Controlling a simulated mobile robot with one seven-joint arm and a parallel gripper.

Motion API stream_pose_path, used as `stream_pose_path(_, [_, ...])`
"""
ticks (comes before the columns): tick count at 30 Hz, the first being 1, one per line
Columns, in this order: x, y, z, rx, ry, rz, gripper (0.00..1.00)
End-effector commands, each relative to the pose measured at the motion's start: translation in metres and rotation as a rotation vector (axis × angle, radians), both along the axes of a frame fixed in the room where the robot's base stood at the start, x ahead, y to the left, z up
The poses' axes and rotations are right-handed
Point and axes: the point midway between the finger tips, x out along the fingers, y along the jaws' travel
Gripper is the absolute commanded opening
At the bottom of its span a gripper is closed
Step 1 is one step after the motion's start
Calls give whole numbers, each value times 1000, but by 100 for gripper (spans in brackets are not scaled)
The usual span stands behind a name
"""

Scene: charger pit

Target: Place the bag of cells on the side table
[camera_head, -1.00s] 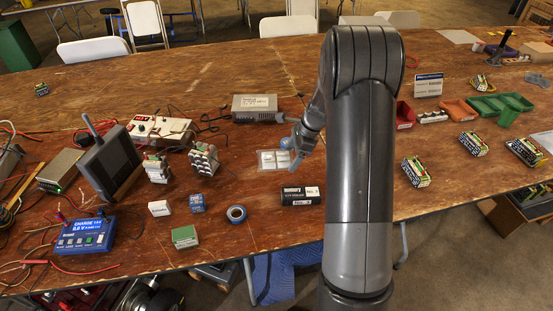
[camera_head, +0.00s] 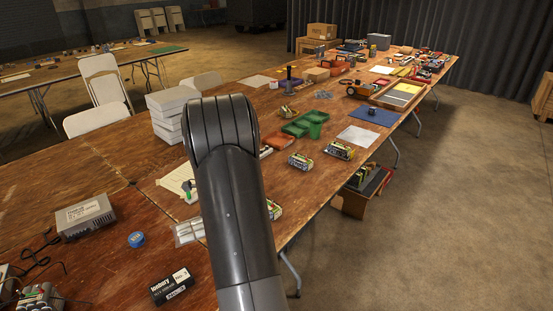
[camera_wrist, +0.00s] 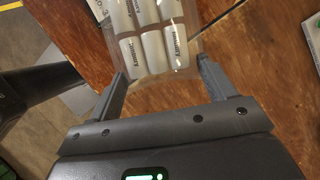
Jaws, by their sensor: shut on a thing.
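The bag of cells is a clear packet of white cylinders; it shows in the wrist view (camera_wrist: 153,48) between my fingertips and in the head view (camera_head: 187,231) just left of my arm. My gripper (camera_wrist: 165,78) is shut on the near edge of the bag, one finger on each side. In the head view my arm hides the gripper and part of the bag. The bag is over the wooden worktable; its height above the surface is hard to tell. A low wooden stand (camera_head: 354,204) holding a battery pack beside the worktable's right edge may be the side table.
A black labelled box (camera_head: 171,286), a blue tape roll (camera_head: 136,239) and a grey power supply (camera_head: 85,216) lie left of my arm. Green trays (camera_head: 297,127) and battery packs (camera_head: 300,161) lie beyond it. The floor (camera_head: 440,220) right of the worktable is clear.

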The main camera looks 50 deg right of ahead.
Motion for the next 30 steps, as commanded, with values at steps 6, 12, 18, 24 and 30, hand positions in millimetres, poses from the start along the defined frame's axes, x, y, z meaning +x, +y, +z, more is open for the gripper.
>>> stream_pose_path(6, [-50,-80,1,-1,-2,-143,42])
stream_pose_path(12, [-103,-139,1,-1,-1,-261,42])
stream_pose_path(18, [-147,-177,2,0,-1,-347,42])
stream_pose_path(24, [-166,-191,1,0,-1,-383,42])
stream_pose_path(30, [-140,-183,-17,3,-1,-383,42])
